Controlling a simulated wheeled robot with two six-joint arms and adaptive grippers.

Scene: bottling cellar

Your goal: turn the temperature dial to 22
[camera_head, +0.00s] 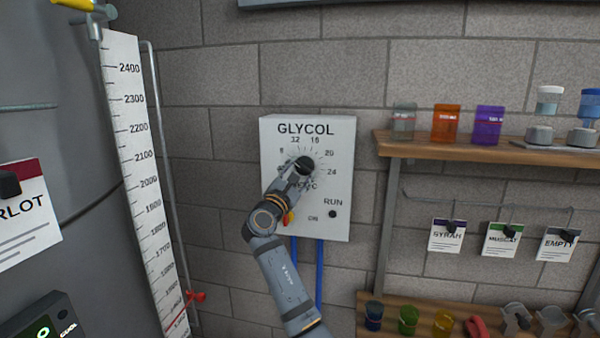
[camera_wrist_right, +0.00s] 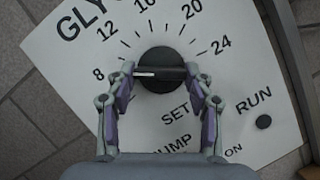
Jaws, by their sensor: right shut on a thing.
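The temperature dial (camera_head: 305,165) is a round black knob on the white GLYCOL box (camera_head: 338,190), partly covered by my gripper in the head view. In the right wrist view the dial (camera_wrist_right: 161,62) has a raised bar with a white pointer mark aimed left, close to the 8. The scale around it reads 8, 12, 16, 20 and 24. My right gripper (camera_head: 298,173) is shut on the dial; in the right wrist view its fingertips (camera_wrist_right: 160,74) sit at opposite ends of the bar. My left gripper is not in view.
The black RUN button (camera_head: 332,214) sits low on the box, and a red and yellow part (camera_head: 289,218) shows beside my wrist. A wooden shelf (camera_head: 480,150) with jars is at the right. A steel tank (camera_head: 60,130) with a level scale stands at the left.

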